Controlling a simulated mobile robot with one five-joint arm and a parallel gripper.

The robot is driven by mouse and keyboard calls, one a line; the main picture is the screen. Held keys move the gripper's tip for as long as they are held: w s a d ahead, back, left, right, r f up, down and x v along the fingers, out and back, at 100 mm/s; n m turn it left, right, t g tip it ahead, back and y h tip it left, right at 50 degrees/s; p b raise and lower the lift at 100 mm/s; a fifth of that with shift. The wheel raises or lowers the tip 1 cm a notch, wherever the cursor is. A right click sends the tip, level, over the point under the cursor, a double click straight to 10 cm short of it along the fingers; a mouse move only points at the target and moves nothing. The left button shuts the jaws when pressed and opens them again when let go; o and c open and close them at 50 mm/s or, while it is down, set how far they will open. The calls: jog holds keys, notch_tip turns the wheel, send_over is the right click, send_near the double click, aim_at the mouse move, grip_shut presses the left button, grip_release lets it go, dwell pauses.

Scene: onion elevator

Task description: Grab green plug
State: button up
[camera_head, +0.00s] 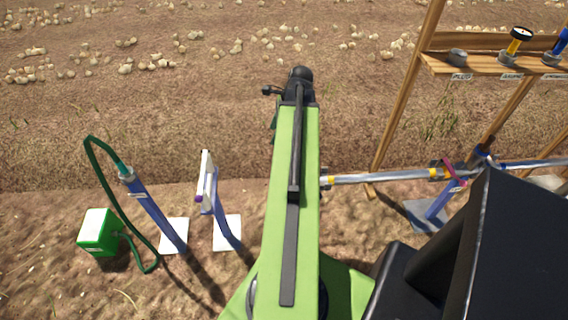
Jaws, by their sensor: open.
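A teal-green plug (123,170) sits at the top of a tilted blue post (155,214) at the left. A dark green hose (97,160) loops from the plug to a green box with a white top (97,232). My green arm reaches away from me up the middle of the view. My gripper (269,91) is at its far end, small and dark, partly hidden by the arm. It is open, and nothing shows in it. It is well to the right of the plug and farther away, apart from it.
A second blue stand (223,218) with a white panel stands between the plug and my arm. At the right are a wooden shelf (500,63) with several small parts and labels, and a horizontal metal pipe (385,177). Onions lie across the soil behind.

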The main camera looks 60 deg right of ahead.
jog(key=s+d+m, duration=0.5)
jog(key=s, duration=0.2)
jog(key=shift+t+h, duration=0.3)
jog(key=b+x, duration=1.1)
jog(key=x, duration=0.1)
jog(key=shift+a, duration=0.1)
jog(key=shift+w+f+b, duration=0.2)
jog(key=shift+b, duration=0.2)
jog(key=shift+r, duration=0.1)
jog(key=b+x, duration=0.5)
jog(key=shift+f, duration=0.25)
jog(key=shift+r, duration=0.15)
jog(key=shift+s, duration=0.1)
grip_shut()
